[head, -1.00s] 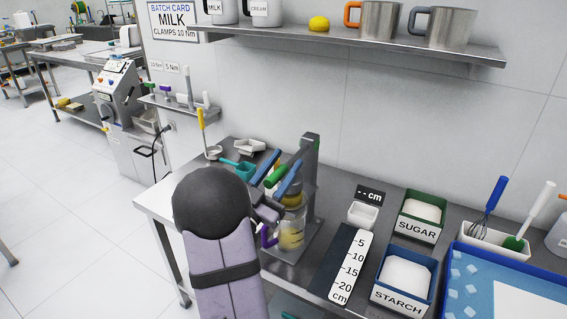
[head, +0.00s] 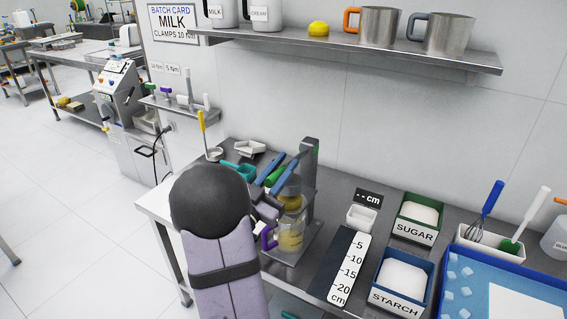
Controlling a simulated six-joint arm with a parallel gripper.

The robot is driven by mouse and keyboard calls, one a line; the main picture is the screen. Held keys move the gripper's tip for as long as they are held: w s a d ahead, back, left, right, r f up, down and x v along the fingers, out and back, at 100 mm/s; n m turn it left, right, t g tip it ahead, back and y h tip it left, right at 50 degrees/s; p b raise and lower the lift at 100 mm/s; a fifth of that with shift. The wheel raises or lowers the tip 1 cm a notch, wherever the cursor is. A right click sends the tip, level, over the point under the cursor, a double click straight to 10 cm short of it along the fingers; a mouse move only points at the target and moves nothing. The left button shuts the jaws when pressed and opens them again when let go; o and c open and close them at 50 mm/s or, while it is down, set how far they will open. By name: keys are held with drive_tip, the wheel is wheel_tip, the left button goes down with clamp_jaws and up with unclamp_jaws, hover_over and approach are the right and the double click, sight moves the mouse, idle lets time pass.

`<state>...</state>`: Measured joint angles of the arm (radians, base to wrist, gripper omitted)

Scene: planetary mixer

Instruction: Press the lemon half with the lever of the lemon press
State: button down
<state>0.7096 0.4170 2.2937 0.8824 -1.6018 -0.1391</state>
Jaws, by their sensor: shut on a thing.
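The lemon press stands on the steel table, with a grey upright post (head: 309,185) and a flat base plate. Its green lever handle (head: 278,177) lies between the blue fingers of my gripper (head: 272,172), which is shut on it. Under the lever, a clear jug (head: 291,226) with a purple handle stands on the base plate and has yellow contents low inside. My arm comes in from the lower left.
A teal scoop (head: 240,170) and a white tray lie behind and left of the press. A small white dish (head: 362,217), a ruler strip (head: 346,270), a sugar bin (head: 420,212) and a starch bin (head: 404,275) stand to the right. A shelf (head: 350,45) with a yellow lemon hangs above.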

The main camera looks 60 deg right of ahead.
drive_tip(key=r+y+p, duration=0.1)
drive_tip(key=r+p, duration=0.1)
drive_tip(key=p, duration=0.2)
drive_tip(key=d+r+y+p, duration=0.1)
drive_tip(key=r+p, duration=0.2)
drive_tip(key=p, duration=0.1)
drive_tip(key=shift+y, duration=0.4)
drive_tip(key=d+r+y+p, duration=0.1)
drive_tip(key=r+p, duration=0.1)
drive_tip(key=p, duration=0.3)
drive_tip(key=d+r+y+p, duration=0.1)
drive_tip(key=y+p, duration=0.1)
drive_tip(key=p, duration=0.4)
drive_tip(key=shift+d+r, duration=0.35)
drive_tip(key=d+r+y+p, duration=0.3)
drive_tip(key=d+y+p, duration=0.2)
drive_tip(key=p, duration=0.5)
drive_tip(key=shift+d+n+t, duration=0.3)
drive_tip(key=shift+n, duration=0.1)
drive_tip(key=shift+d+y, duration=0.1)
drive_tip(key=shift+y, duration=0.2)
drive_tip(key=c, duration=1.6)
unclamp_jaws()
drive_tip(key=shift+o, duration=0.2)
drive_tip(key=v, duration=0.7)
drive_tip(key=shift+b, duration=0.3)
